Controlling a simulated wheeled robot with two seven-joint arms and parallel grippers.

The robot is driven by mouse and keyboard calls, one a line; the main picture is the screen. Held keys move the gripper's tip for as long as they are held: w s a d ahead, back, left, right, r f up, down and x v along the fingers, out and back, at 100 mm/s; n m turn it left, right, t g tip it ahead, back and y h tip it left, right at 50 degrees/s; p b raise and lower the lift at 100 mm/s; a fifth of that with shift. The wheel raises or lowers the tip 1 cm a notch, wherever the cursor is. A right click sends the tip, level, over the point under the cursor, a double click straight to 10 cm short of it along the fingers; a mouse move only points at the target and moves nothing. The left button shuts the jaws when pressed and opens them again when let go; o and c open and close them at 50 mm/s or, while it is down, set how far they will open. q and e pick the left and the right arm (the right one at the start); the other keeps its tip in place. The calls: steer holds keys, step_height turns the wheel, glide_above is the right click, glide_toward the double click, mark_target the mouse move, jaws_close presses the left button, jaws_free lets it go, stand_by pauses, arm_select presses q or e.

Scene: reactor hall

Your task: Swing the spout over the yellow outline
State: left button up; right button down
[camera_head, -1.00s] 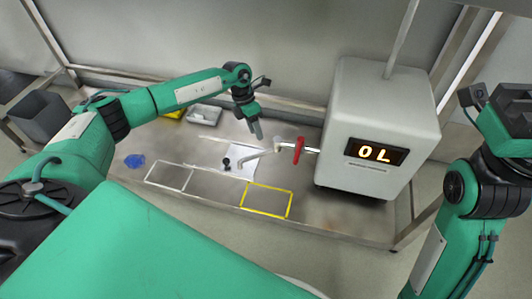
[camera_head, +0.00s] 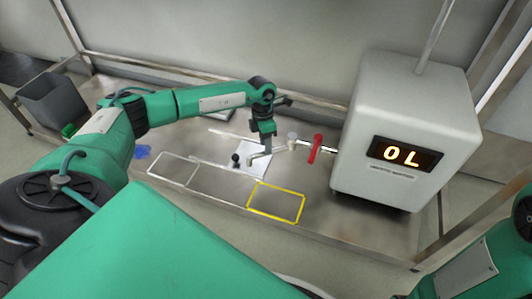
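The pale spout (camera_head: 252,158) runs left from a white pivot post (camera_head: 292,140) and ends over a white sheet, left of and behind the yellow outline (camera_head: 276,202). A red lever (camera_head: 314,149) sits on the pipe between the post and the grey-white machine (camera_head: 405,130). My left gripper (camera_head: 267,148) points down at the spout, just left of the post, and hides part of it. I cannot tell whether its fingers are open, or whether they touch the spout. My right gripper is out of view; only part of the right arm shows at lower right.
The machine's display (camera_head: 404,154) reads "0L". White outlines (camera_head: 173,169) lie left of the yellow one, which is empty. A small black knob (camera_head: 235,158) stands by the white sheet (camera_head: 247,165). A blue item (camera_head: 141,152) and a grey bin (camera_head: 53,101) are further left.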

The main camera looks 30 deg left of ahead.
arm_select(q)
steer(key=shift+s+d+f+b, duration=0.15)
steer(key=shift+f+b, duration=0.25)
steer(key=shift+f, duration=0.75)
jaws_close()
steer(key=shift+r, duration=0.1)
